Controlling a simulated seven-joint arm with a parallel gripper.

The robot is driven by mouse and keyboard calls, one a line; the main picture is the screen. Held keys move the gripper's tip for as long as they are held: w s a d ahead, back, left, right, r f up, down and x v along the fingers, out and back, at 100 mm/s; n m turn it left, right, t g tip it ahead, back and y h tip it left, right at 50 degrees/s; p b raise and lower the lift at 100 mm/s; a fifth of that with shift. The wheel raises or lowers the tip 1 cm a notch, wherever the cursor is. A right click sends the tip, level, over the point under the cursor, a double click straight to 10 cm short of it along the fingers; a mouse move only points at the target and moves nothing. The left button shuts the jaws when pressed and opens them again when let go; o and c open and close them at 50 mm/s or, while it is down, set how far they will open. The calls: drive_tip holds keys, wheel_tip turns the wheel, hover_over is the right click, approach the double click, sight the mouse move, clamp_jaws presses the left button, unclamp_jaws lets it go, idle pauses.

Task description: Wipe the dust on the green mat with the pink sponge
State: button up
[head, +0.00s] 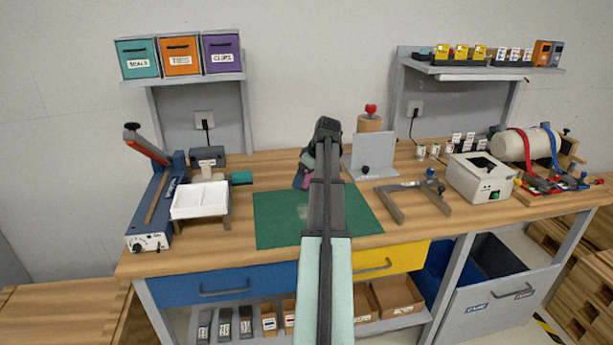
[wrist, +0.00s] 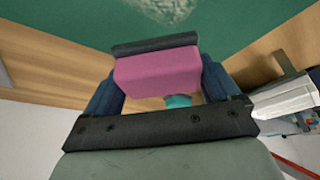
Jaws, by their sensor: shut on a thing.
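The pink sponge (wrist: 157,74) is between the two dark blue fingers of my gripper (wrist: 158,84), which is shut on it. A dark strip runs along the sponge's far edge. The green mat (head: 275,231) lies on the wooden bench, partly hidden by my arm. Pale dust shows on the mat (wrist: 95,22) at the top of the wrist view, ahead of the sponge and apart from it.
Left of the mat stand a white tray (head: 200,200) and a blue sealer (head: 160,205). Behind right is a grey upright plate (head: 372,155). A grey U-shaped frame (head: 400,192) and a boxy device (head: 478,178) stand to the right. The mat's visible surface holds no objects.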

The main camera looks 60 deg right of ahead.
sight(304, 205)
drive_tip(key=shift+f, duration=3.95)
drive_tip(key=shift+s+a, duration=0.65)
drive_tip(key=shift+a, duration=0.05)
drive_tip(key=shift+c, duration=0.4)
drive_tip(key=shift+s+a, duration=3.45)
drive_tip(key=shift+s+d, duration=0.65)
drive_tip(key=shift+d, duration=0.35)
drive_tip(key=shift+w+d, duration=4.05)
drive_tip(key=shift+w, duration=0.1)
drive_tip(key=shift+s+d, duration=0.45)
drive_tip(key=shift+s, duration=0.55)
drive_tip(key=shift+s+a, duration=4)
drive_tip(key=shift+s+d, duration=0.5)
drive_tip(key=shift+d, duration=0.25)
drive_tip(key=shift+w+d, duration=0.1)
drive_tip(key=shift+d, duration=0.2)
drive_tip(key=shift+w+d, duration=3.75)
drive_tip(key=shift+w, duration=0.05)
drive_tip(key=shift+w+d+r, duration=0.1)
drive_tip(key=shift+r, duration=0.05)
wheel_tip(304, 205, up, 8)
